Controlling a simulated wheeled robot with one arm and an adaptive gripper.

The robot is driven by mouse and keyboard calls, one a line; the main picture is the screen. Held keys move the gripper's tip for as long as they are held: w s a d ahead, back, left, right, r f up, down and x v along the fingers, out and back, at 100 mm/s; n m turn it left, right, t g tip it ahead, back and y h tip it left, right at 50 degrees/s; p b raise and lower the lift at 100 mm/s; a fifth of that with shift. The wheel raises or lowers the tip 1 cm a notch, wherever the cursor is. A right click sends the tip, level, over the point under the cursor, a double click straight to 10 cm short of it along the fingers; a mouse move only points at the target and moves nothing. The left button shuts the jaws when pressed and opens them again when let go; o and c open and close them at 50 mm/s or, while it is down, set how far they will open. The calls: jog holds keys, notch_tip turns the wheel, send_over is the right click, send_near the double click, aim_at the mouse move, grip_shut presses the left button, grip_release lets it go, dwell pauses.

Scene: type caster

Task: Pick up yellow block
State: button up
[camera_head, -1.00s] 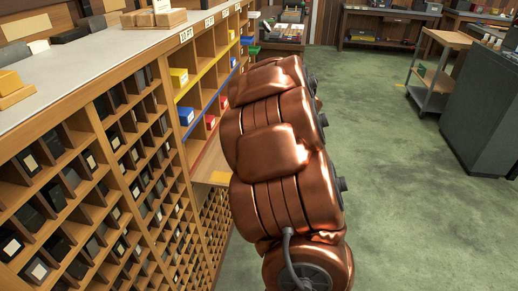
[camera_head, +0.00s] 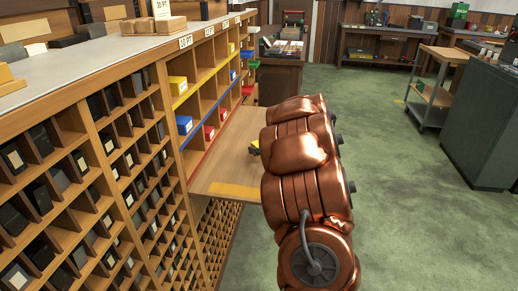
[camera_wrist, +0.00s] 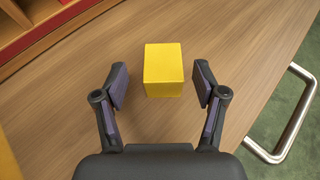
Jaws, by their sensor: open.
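The yellow block (camera_wrist: 163,70) sits on the wooden shelf board (camera_wrist: 255,40) in the wrist view. My gripper (camera_wrist: 161,88) is open, with one finger on each side of the block's near end. Gaps show between both fingers and the block. In the head view a small part of the yellow block (camera_head: 254,147) shows beside my copper arm, over the pull-out board (camera_head: 222,172). My arm hides most of the gripper there.
The cabinet of pigeonholes (camera_head: 95,190) stands along the left. Yellow, blue and red boxes sit in its shelves above the board. A metal handle (camera_wrist: 290,125) sticks out at the board's edge. Green floor lies open to the right, with a cart (camera_head: 433,90) beyond.

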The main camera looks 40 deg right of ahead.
aim_at(256, 145)
jog(key=shift+x, duration=2.25)
jog(key=shift+d+r, duration=0.1)
jog(key=shift+d, duration=0.05)
jog(key=c, duration=1.3)
